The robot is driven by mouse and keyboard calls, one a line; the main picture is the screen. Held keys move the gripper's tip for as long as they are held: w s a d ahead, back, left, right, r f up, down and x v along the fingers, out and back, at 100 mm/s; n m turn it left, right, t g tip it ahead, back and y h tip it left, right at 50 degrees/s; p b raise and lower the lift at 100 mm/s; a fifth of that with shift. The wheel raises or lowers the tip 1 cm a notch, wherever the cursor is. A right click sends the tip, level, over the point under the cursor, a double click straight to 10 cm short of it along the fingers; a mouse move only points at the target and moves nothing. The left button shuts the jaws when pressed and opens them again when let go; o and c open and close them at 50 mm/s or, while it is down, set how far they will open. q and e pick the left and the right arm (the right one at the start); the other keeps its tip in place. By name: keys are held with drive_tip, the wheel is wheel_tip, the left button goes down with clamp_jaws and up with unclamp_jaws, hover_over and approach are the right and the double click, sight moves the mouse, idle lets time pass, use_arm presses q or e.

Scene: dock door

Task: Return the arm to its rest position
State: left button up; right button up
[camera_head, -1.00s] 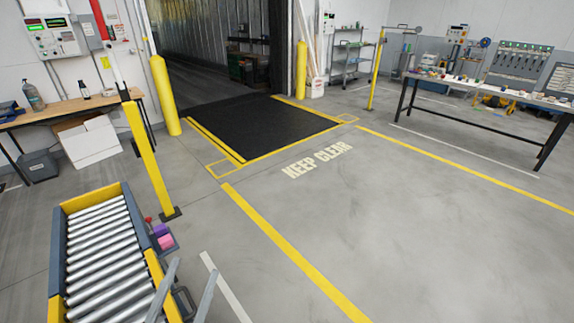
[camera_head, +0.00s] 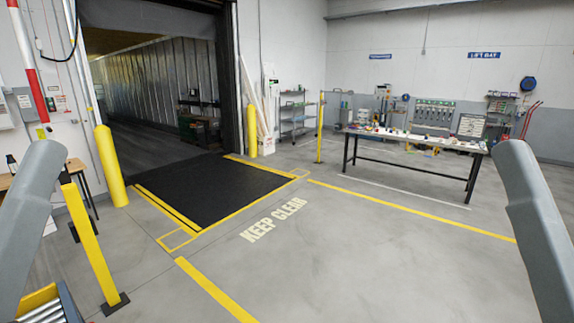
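Two of my grey arm links show in the head view, one at the left edge and one at the right edge. Both are raised and stand apart from everything around them. Neither gripper is in view, so I cannot see their fingers or whether they hold anything.
A yellow post (camera_head: 92,245) stands near the left arm, with a roller conveyor (camera_head: 45,305) at the bottom left corner. A long table (camera_head: 415,142) with small items stands at the right. A black dock plate (camera_head: 215,188) lies before the open door. The middle floor is clear.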

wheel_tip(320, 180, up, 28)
drive_tip(key=p, duration=2.4)
drive_tip(key=shift+p, duration=0.3)
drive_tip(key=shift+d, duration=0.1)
